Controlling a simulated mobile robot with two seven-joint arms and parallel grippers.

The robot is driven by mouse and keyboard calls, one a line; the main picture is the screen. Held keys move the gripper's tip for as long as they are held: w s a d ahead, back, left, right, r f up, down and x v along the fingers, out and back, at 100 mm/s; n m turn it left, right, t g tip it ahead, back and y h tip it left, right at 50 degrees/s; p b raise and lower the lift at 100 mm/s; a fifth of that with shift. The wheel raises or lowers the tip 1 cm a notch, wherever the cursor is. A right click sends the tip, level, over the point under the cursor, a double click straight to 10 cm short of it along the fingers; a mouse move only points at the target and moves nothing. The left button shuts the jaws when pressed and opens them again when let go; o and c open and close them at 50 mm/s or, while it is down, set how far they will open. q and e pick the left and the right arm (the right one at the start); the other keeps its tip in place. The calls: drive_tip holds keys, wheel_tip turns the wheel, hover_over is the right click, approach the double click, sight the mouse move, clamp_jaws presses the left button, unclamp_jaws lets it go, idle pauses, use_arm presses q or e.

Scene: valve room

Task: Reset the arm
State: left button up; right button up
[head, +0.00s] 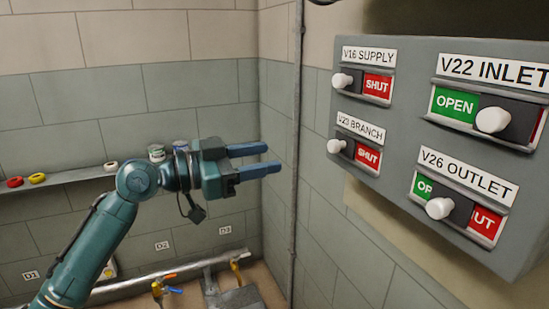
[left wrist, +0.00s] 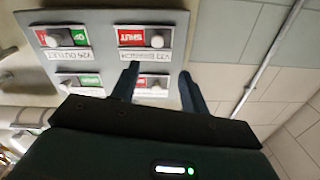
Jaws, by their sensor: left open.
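My left arm (head: 86,243) reaches in from the lower left. Its gripper (head: 271,157) is open and empty, fingers pointing right, in the air left of a grey valve panel (head: 405,110). In the left wrist view the panel appears upside down beyond the fingers (left wrist: 159,72), apart from them as far as I can tell. My right gripper is not in view.
Panel sliders: V16 SUPPLY (head: 342,80) and V23 BRANCH (head: 337,146) show SHUT; V22 INLET (head: 492,119) shows OPEN; V26 OUTLET (head: 439,208) sits mid-slot. A vertical pipe (head: 297,120) runs behind; a shelf (head: 70,178) holds small round items; floor pipes (head: 170,277) lie below.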

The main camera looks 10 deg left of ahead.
use_arm(q)
drive_tip(key=s+d+f+n+t+y, duration=0.1)
drive_tip(key=s+f+n+y, duration=0.2)
drive_tip(key=f, duration=0.9)
drive_tip(key=s+d+f+n+t+y, duration=0.15)
drive_tip(key=s+f+n, duration=0.25)
drive_tip(key=f, duration=0.7)
drive_tip(key=s+a+f+n+y, duration=0.1)
drive_tip(key=s+f+n+y, duration=0.15)
drive_tip(key=s+f, duration=0.4)
drive_tip(key=s+a+f+n+y, duration=0.1)
drive_tip(key=s+f+n+y, duration=0.2)
drive_tip(key=s, duration=0.6)
drive_tip(key=r+m+g+p, duration=0.1)
drive_tip(key=p, duration=0.6)
drive_tip(key=r+m+g+y+p, duration=0.1)
drive_tip(key=r+p, duration=0.1)
drive_tip(key=p, duration=0.5)
drive_tip(key=shift+a+r+m+g, duration=0.1)
drive_tip(key=shift+a+m+g, duration=0.15)
drive_tip(key=shift+a, duration=0.15)
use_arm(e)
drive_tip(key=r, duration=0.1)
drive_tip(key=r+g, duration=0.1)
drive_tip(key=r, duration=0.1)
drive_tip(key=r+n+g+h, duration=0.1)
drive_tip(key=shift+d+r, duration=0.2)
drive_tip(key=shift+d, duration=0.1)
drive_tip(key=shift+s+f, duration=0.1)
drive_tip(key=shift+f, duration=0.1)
